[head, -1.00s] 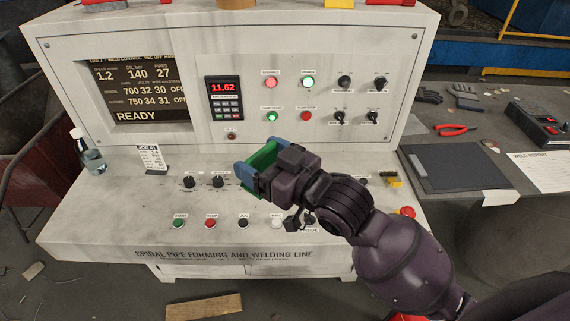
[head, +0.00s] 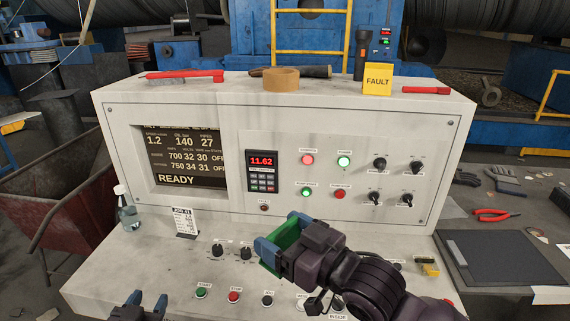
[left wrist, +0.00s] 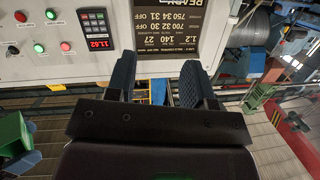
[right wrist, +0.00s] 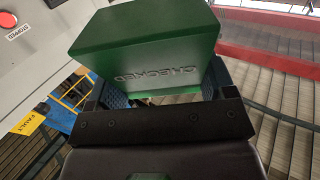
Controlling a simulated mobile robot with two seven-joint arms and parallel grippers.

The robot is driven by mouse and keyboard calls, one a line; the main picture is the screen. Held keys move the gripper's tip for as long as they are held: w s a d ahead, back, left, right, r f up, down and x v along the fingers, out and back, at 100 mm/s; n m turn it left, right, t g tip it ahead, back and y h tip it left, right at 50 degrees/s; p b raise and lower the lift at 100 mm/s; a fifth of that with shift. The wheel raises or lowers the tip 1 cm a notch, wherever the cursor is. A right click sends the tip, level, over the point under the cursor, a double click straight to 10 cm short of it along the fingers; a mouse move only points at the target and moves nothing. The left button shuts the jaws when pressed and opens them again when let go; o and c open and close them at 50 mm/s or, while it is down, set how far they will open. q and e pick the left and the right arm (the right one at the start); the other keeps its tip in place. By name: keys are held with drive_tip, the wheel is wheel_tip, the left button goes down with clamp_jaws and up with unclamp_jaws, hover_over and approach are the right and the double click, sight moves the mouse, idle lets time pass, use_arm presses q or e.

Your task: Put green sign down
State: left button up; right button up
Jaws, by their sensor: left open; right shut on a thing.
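The green sign (head: 287,240) is a block held in my right gripper (head: 268,257), above the sloping front desk of the console. Its fingers close on the sign from both sides. In the right wrist view the sign (right wrist: 145,45) fills the space beyond the fingers, with raised lettering upside down. My left gripper (head: 139,303) is open and empty at the bottom left of the head view, over the desk's front. In the left wrist view its fingers (left wrist: 158,85) stand apart with nothing between them. The sign's underside is hidden in the head view.
A yellow FAULT sign (head: 377,80) stands on the console top (head: 225,88), near a tape roll (head: 281,79), a flashlight (head: 361,55) and red-handled tools. A bottle (head: 127,212) and a job card (head: 185,222) stand on the desk (head: 110,270). Knobs (head: 246,253) and buttons are close below the sign.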

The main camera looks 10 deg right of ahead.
use_arm(q)
drive_tip(key=w+d+r+m+h, duration=0.45)
drive_tip(key=d+r, duration=0.55)
drive_tip(key=r, duration=0.3)
drive_tip(key=w+d+r+m+h, duration=0.3)
drive_tip(key=w+d+r+h, duration=0.25)
drive_tip(key=d+r, duration=0.5)
drive_tip(key=s+d+r+m+g+h, duration=0.1)
drive_tip(key=s+d+r+m+g, duration=0.2)
drive_tip(key=d+r, duration=0.45)
drive_tip(key=s+d+r+m+g+h, duration=0.1)
drive_tip(key=d+r+m+g, duration=0.25)
drive_tip(key=d+r, duration=0.45)
drive_tip(key=n+g+y, duration=0.7)
drive_tip(key=g+y, duration=0.3)
drive_tip(key=y, duration=0.5)
hover_over(284, 226)
wheel_tip(284, 226, down, 8)
drive_tip(key=r, duration=0.1)
drive_tip(key=shift+t, duration=0.25)
wheel_tip(284, 226, down, 12)
drive_tip(key=shift+r, duration=0.15)
